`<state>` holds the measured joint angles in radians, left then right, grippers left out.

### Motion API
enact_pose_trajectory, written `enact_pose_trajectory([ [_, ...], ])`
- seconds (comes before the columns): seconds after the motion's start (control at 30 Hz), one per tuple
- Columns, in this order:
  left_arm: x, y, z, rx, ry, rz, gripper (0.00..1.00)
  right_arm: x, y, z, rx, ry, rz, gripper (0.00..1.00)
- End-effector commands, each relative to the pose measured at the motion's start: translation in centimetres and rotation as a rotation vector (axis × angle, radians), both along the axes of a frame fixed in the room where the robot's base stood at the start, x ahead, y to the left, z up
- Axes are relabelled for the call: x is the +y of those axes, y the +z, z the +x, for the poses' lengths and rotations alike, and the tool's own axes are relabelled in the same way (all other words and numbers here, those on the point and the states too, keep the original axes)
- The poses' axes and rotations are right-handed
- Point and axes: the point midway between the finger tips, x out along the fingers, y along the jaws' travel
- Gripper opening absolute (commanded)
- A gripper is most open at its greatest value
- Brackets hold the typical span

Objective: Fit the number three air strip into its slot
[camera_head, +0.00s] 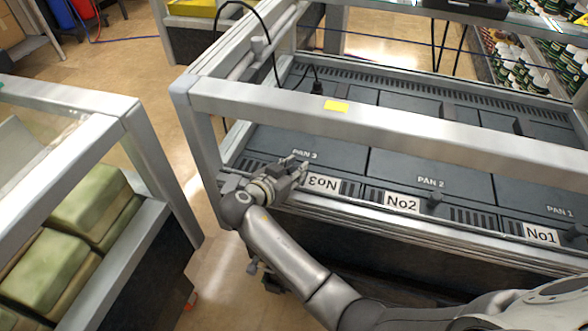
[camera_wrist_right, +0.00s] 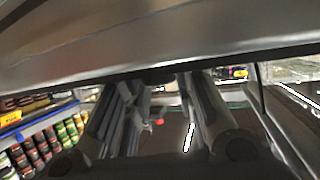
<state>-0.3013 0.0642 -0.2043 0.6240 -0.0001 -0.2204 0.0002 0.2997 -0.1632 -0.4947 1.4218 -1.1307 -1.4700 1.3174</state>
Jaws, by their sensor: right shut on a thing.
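The number three air strip (camera_head: 326,184) is in the head view at the front edge of the pump deck, below the panel marked PAN 3 (camera_head: 305,154). Its No3 label reads upside down. My right gripper (camera_head: 292,172) is at the strip's left end, shut on it; the fingers hide that end. The strip lies roughly in line with the No2 strip (camera_head: 402,202); whether it is seated in its slot or just above it, I cannot tell. In the right wrist view the fingers (camera_wrist_right: 160,112) show beneath a wide grey bar; the grasp is unclear. My left gripper is out of view.
A silver frame rail (camera_head: 400,128) with a yellow tag (camera_head: 336,106) crosses above the deck. A silver-framed case (camera_head: 125,110) with green blocks stands at the left, across a gap of floor.

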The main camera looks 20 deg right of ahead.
Motion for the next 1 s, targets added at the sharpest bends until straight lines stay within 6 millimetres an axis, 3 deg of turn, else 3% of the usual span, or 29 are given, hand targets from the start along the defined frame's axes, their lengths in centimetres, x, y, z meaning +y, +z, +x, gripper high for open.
enact_pose_trajectory([
  [1.0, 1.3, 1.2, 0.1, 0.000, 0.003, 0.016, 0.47, 0.3, 2.1, 0.1, -0.003, 0.002, 0.006, 0.00],
])
